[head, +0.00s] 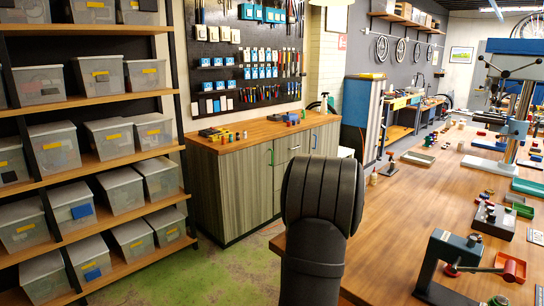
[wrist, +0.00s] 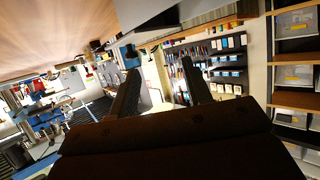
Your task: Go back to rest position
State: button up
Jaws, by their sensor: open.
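My gripper (wrist: 160,70) shows in the wrist view, with its two dark fingers spread apart. The gap between the fingers is empty. The fingers point toward the far wall and the tool board (wrist: 212,62), and they touch nothing that I can see. The wrist view is tilted, so the wooden workbench (wrist: 60,30) fills its upper left. In the head view, a black part of my own arm stands upright in the lower middle, at the left edge of the workbench (head: 400,220). My fingers cannot be made out in the head view.
A press (head: 508,120) and a clamp-like fixture (head: 455,265) stand on the bench's right side, with small parts around them. A wooden-topped cabinet (head: 235,185) stands behind my arm. Shelves of plastic bins (head: 115,137) fill the left. The bench surface beside my arm is clear.

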jog(key=shift+v, duration=2.2)
jog(key=x, duration=1)
jog(key=shift+w+d, duration=2.05)
jog(key=shift+s+a, duration=0.1)
